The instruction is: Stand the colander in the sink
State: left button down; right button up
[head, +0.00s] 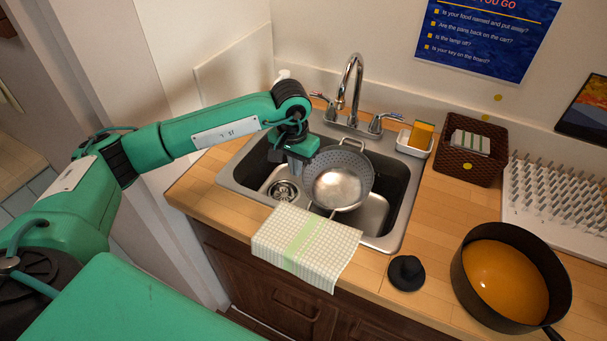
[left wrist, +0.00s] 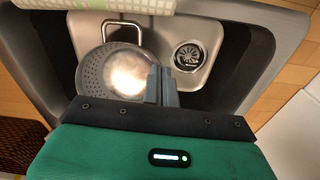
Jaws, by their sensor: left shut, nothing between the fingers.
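The grey metal colander (head: 338,182) is inside the sink (head: 392,238), with its open side up and its perforated wall showing. One loop handle points to the tap and the other to the front. In the left wrist view the colander (left wrist: 92,78) lies just left of my fingers. My left gripper (head: 297,165) is shut and empty, pointing down into the sink at the colander's left side. Its fingers also show in the left wrist view (left wrist: 161,84). I cannot tell whether they touch the rim. My right gripper is not in view.
A checked towel (head: 305,243) hangs over the sink's front edge. The tap (head: 350,85) stands behind. The drain (head: 284,190) is left of the colander. A sponge tray (head: 414,143), wicker basket (head: 470,165), drying rack (head: 555,205), pot (head: 505,285) and black object (head: 406,272) stand right.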

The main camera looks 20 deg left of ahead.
aim_at(308, 194)
pick_arm(q)
notch_tip(308, 194, down, 12)
jog(key=w+d+m+p, duration=0.1)
jog(key=d+m+p, duration=0.1)
jog(key=p, duration=0.6)
jog(key=shift+m+g, duration=0.3)
jog(key=shift+m, duration=0.2)
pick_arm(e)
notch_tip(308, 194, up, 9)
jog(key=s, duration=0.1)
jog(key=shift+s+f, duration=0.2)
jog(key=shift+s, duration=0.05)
pick_arm(q)
jog(key=w+b, duration=0.1)
jog(key=b, duration=0.2)
jog(key=shift+w+d, duration=0.1)
jog(key=shift+d, duration=0.1)
jog(key=shift+r, duration=0.25)
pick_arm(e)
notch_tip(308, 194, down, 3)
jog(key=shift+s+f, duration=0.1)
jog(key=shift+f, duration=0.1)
